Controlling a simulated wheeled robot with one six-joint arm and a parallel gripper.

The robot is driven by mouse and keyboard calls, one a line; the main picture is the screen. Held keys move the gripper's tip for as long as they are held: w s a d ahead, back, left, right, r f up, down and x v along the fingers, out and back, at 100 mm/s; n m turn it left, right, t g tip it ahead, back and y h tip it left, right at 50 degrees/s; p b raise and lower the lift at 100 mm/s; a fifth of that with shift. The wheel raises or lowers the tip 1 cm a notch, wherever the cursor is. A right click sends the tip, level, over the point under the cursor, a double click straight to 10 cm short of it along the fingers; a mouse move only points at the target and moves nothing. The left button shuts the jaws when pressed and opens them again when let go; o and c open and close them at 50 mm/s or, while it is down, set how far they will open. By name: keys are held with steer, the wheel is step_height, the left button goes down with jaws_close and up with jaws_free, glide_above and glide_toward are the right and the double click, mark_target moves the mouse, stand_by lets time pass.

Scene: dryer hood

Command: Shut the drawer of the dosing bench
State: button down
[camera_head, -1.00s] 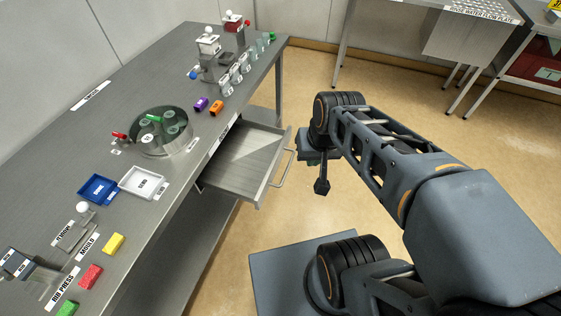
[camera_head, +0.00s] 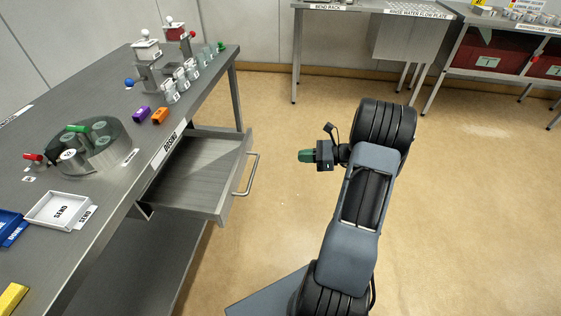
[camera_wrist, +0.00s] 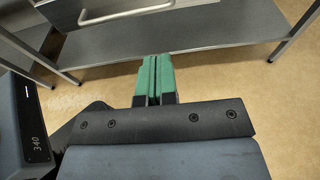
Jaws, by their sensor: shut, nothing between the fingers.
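The dosing bench (camera_head: 110,165) is a grey metal table on the left in the head view. Its drawer (camera_head: 195,172) is pulled out to the right and looks empty. A bar handle (camera_head: 248,174) is on the drawer's front. My gripper (camera_head: 303,156) is shut and empty, with green fingers, in the air to the right of the handle and apart from it. In the wrist view the shut green fingertips (camera_wrist: 154,62) point toward the bench. The handle (camera_wrist: 125,14) and part of the drawer front show at the top edge there.
On the bench stand a round clear vessel (camera_head: 92,145), a white tray (camera_head: 62,210), purple and orange blocks and several small glasses. The bench's lower shelf (camera_wrist: 190,32) runs below the drawer. The floor between drawer and gripper is clear.

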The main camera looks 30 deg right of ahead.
steer(key=b+x, duration=0.2)
steer(key=x, duration=1.1)
steer(key=shift+w+a, duration=0.15)
steer(key=shift+w, duration=0.05)
steer(key=shift+f, duration=0.1)
